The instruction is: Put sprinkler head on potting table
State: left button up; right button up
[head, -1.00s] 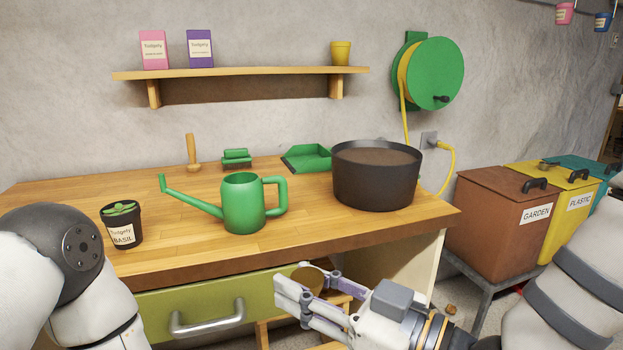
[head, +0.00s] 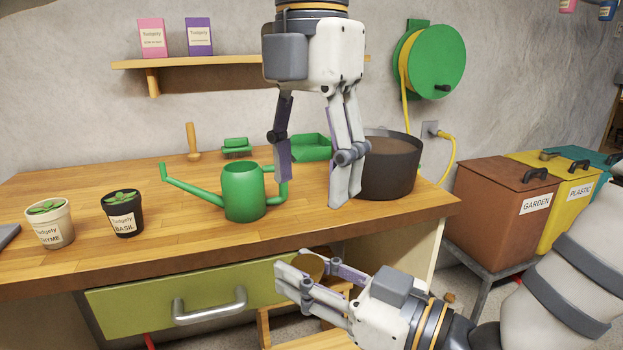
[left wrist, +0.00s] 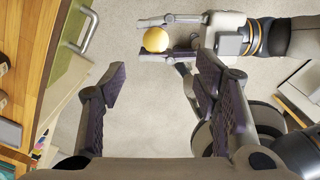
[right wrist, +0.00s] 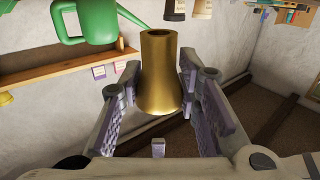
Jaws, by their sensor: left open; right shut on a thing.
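The sprinkler head is a brass, flared cone (right wrist: 159,72) between the fingers of my right gripper (head: 306,266). The gripper is shut on it in front of the table edge, below the top. The left wrist view shows its round golden end (left wrist: 156,40). The potting table (head: 185,240) has a wooden top and a green drawer. My left gripper (head: 310,180) is open and empty, pointing down above the table's front part, higher than the right one. It partly hides the watering can's handle and the black pot.
A green watering can (head: 243,192), a basil pot (head: 122,215), a thyme pot (head: 50,225) and a large black soil pot (head: 395,170) stand on the table. Clear tabletop lies around the can. A stool (head: 265,330) stands below; bins (head: 505,205) are at right.

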aim_at(311, 266)
pick_arm(q)
notch_tip(311, 266, down, 12)
jog(key=shift+r, duration=0.1)
jog(key=shift+c, duration=0.2)
jog(key=c, duration=1.2)
pick_arm(e)
jog(key=o, duration=1.2)
jog(key=shift+w, duration=0.1)
